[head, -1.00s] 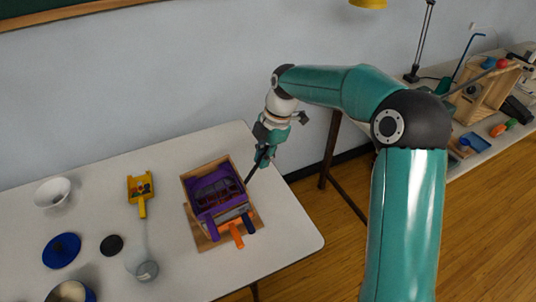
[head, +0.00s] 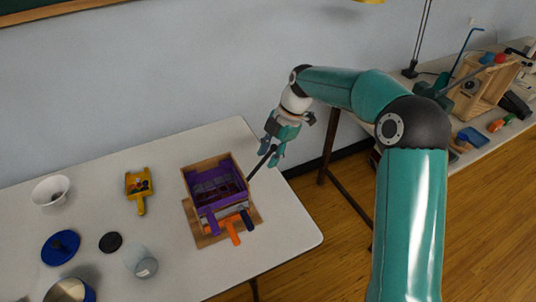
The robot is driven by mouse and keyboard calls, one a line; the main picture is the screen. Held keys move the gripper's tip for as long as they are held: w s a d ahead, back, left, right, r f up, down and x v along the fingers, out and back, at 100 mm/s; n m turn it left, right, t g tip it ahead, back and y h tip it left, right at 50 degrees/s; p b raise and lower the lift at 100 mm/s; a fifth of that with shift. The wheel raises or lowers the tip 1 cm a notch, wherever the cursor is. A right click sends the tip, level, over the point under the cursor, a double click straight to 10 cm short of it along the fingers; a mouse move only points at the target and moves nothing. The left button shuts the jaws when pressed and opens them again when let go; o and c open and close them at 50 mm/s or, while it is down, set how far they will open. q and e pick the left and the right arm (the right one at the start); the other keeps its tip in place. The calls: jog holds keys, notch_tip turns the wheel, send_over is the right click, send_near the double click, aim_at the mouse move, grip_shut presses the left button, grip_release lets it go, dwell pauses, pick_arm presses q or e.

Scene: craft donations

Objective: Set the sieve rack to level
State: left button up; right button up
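The sieve rack (head: 198,170) is a wooden frame on a wooden base, on the white table. It carries a purple sieve tray (head: 222,203). Purple (head: 213,225), orange (head: 233,232) and blue (head: 247,220) handles stick out at its front. The tray looks about level with its frame. A thin dark lever (head: 260,165) rises from the rack's right side, slanting up to the right. My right gripper (head: 270,154) is at the lever's upper end, its fingers spread apart on either side of it. Whether they touch it is unclear. My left gripper is out of view.
Left of the rack stand a yellow scoop (head: 139,188) with small beads, a glass jar (head: 142,264), a dark disc (head: 111,242), a blue lid (head: 60,247) and a white bowl (head: 50,190). A second table with wooden items (head: 480,92) is at right.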

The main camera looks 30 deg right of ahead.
jog(key=v, duration=1.2)
jog(key=shift+f, duration=0.1)
